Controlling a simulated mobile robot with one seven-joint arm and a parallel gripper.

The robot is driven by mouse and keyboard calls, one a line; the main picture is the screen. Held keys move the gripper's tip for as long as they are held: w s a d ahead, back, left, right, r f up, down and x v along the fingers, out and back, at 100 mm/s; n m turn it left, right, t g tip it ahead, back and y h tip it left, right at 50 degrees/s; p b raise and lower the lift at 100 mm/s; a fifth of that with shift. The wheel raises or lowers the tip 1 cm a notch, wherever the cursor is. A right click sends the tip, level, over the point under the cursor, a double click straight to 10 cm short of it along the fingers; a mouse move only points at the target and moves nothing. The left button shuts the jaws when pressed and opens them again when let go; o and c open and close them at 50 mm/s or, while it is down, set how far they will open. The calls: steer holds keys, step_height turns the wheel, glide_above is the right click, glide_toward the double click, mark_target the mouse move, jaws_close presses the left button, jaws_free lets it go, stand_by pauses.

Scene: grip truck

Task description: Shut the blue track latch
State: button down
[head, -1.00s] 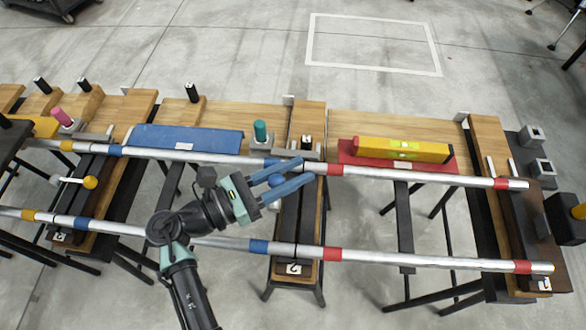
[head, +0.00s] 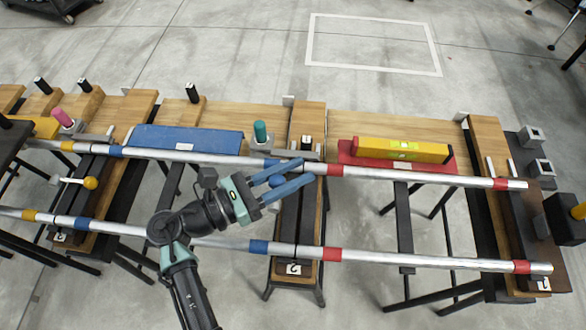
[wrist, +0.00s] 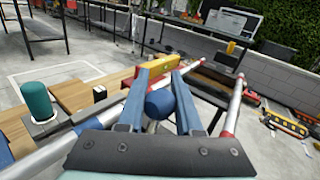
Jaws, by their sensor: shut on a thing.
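The blue track latch shows as a round blue knob (head: 276,181) at the middle post, between the two silver rails. It also shows in the wrist view (wrist: 160,104), between my fingers. My gripper (head: 308,171) reaches in from the lower left, with its two blue fingers on either side of the knob and shut on it. In the wrist view the fingers (wrist: 158,80) extend past the knob. The latch's lever and base are mostly hidden behind the fingers and palm.
The upper silver rail (head: 420,175) runs just behind my fingers; the lower rail (head: 420,261) runs in front. A teal handle (head: 260,132) stands close behind the gripper. A yellow-knobbed latch (head: 90,183) is at left. A yellow level (head: 403,151) lies on a red pad at right.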

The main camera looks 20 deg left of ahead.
steer(key=d+m+g+y+p, duration=0.1)
steer(key=p, duration=0.3)
steer(key=d+f+m+g+y+p, duration=0.1)
steer(key=p, duration=0.3)
steer(key=w+d+f+m+g+y+p, duration=0.1)
steer(key=d+y+p, duration=0.1)
steer(key=p, duration=0.2)
steer(key=shift+d+f, duration=0.1)
steer(key=shift+f, duration=0.05)
step_height(320, 180, down, 7)
steer(key=d+m+g+y+p, duration=0.1)
steer(key=m+g+y+p, duration=0.1)
steer(key=y+p, duration=0.4)
steer(key=shift+w+d+m+g+p, duration=0.35)
steer(key=shift+g+p, duration=0.25)
steer(key=shift+p, duration=0.55)
